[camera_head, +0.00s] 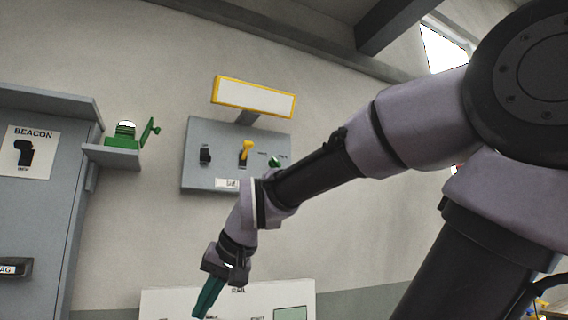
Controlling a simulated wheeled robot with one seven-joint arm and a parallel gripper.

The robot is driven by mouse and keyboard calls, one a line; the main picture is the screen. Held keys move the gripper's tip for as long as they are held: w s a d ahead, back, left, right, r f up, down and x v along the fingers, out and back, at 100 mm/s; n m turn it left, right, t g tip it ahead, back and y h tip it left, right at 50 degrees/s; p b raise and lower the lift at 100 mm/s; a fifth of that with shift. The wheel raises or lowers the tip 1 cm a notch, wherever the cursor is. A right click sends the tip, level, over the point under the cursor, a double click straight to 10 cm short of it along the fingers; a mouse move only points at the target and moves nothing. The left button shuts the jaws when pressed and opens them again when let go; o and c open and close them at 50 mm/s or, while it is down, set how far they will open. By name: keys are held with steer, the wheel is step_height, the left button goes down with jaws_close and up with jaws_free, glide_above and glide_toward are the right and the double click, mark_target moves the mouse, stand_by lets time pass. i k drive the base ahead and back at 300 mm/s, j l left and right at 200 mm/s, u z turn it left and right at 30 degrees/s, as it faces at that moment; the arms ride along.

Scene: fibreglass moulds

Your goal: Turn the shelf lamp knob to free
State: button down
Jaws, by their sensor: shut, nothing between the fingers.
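A small green lamp (122,138) with a white dome sits on a grey shelf (112,155) on the wall at left. A green knob or lever (155,130) sticks out on its right side; its setting cannot be read. My gripper (206,302), with dark teal fingers, points down at the bottom of the view. It is shut and empty, below and to the right of the shelf lamp and well apart from it.
Above is a yellow-framed white plate (253,98). A grey cabinet (40,220) bears a BEACON sign (29,150). A white board (165,302) stands below.

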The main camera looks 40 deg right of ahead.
mark_target(273, 162)
steer(key=z, duration=1)
